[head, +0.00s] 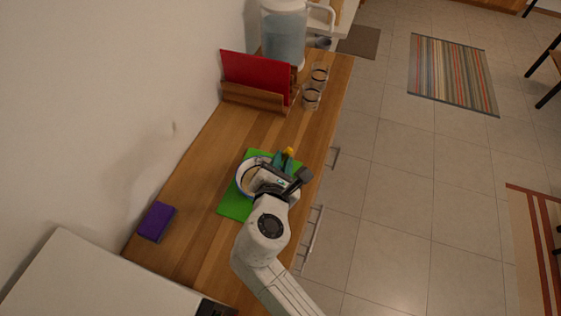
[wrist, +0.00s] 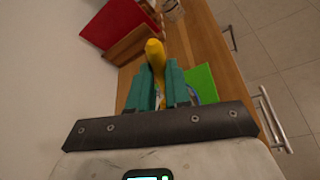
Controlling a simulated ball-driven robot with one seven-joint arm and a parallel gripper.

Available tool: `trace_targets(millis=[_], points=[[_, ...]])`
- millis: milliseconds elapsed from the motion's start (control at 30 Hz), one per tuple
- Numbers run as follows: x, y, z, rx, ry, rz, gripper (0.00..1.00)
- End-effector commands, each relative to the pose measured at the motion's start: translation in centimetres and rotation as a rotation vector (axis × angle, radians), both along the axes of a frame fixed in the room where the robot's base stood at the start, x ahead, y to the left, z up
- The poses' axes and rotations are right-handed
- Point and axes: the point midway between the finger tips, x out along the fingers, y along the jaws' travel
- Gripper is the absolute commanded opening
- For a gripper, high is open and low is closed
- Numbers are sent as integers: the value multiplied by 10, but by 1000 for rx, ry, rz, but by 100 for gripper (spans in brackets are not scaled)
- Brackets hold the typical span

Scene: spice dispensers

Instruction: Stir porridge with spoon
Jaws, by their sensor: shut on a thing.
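A white bowl (head: 241,174) with a dark rim line stands on a green board (head: 232,206) on the wooden counter. Beige porridge (head: 249,178) shows inside its left part; my gripper and wrist hide the rest. My gripper (head: 284,161) is over the right side of the bowl, its teal fingers shut on a yellow spoon (head: 289,152). In the wrist view the spoon (wrist: 155,52) rises between the two fingers (wrist: 159,85). The spoon's lower end is hidden, so I cannot tell whether it touches the porridge.
A red board (head: 256,74) stands in a wooden holder (head: 250,97) by the wall. Glasses (head: 311,97) and a water jug (head: 284,38) stand beyond. A purple box-like item (head: 156,221) lies at the near left. The counter's right edge drops to the tiled floor.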

Motion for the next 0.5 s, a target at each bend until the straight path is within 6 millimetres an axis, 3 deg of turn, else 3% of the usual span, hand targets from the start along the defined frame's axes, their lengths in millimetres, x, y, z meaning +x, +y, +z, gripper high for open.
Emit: trace_targets(millis=[233, 500], points=[[0, 0, 3, 1, -2, 0, 0], [0, 0, 27, 2, -3, 0, 0]])
